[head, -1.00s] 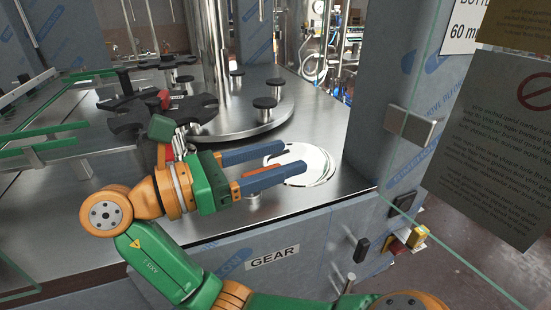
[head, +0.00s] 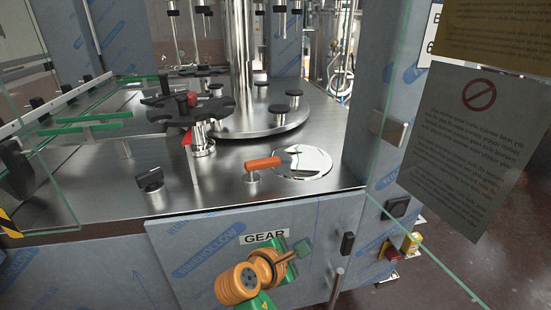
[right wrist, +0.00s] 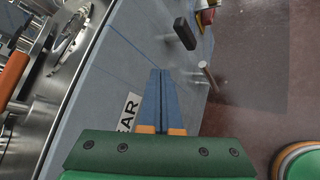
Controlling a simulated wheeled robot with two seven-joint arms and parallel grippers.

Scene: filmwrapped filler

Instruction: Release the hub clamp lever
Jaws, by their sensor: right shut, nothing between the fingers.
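A lever with an orange handle (head: 262,163) sits on a short metal post on the steel deck, beside a round shiny plate (head: 302,161). Its handle lies roughly level and also shows at the left edge of the right wrist view (right wrist: 14,76). A black star wheel (head: 225,108) stands behind, with a red knob on its hub and a red lever (head: 187,138) below. I cannot tell which is the hub clamp lever. My right gripper (right wrist: 160,72) is shut and empty, apart from the levers, in front of the GEAR panel. My left gripper is out of view.
A black knob (head: 150,179) stands on the deck at left. Clear guard panels flank the deck. The front panel carries a GEAR label (head: 264,237) and a black handle (head: 347,244). A notice (head: 480,140) hangs at right.

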